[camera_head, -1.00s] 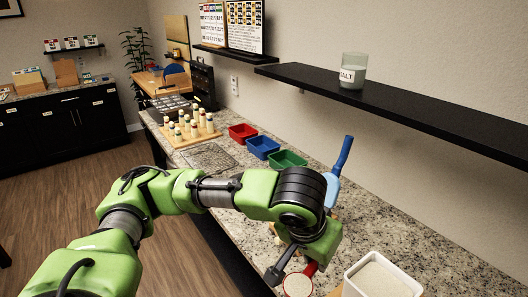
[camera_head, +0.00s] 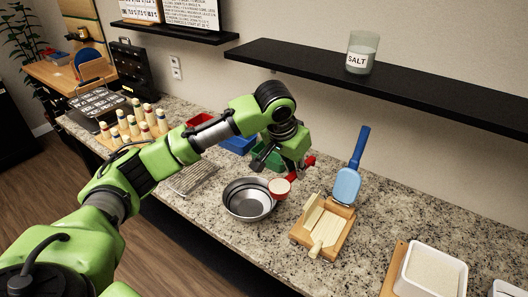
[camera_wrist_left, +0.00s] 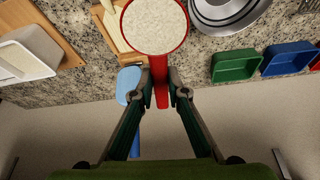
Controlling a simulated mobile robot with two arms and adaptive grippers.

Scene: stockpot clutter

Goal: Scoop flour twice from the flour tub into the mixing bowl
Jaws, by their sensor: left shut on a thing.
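My left gripper (camera_head: 286,163) is shut on the red handle of a scoop (camera_head: 281,188). In the left wrist view, its fingers (camera_wrist_left: 160,78) clasp the handle, and the round scoop (camera_wrist_left: 152,26) is full of pale flour. In the head view, the scoop is held level at the right edge of the steel mixing bowl (camera_head: 243,212), whose visible inside looks empty. The bowl also shows in the left wrist view (camera_wrist_left: 238,22). The white flour tub (camera_head: 405,268) holds flour and stands at the lower right; it also shows in the left wrist view (camera_wrist_left: 44,42). My right gripper is out of view.
A wooden holder (camera_head: 333,238) and a blue spatula (camera_head: 347,184) stand between bowl and tub. Green (camera_head: 265,157) and blue (camera_head: 236,145) bins sit behind the bowl. A wire rack (camera_head: 193,177) lies left. A shelf (camera_head: 400,90) with a salt jar (camera_head: 361,52) overhangs the counter.

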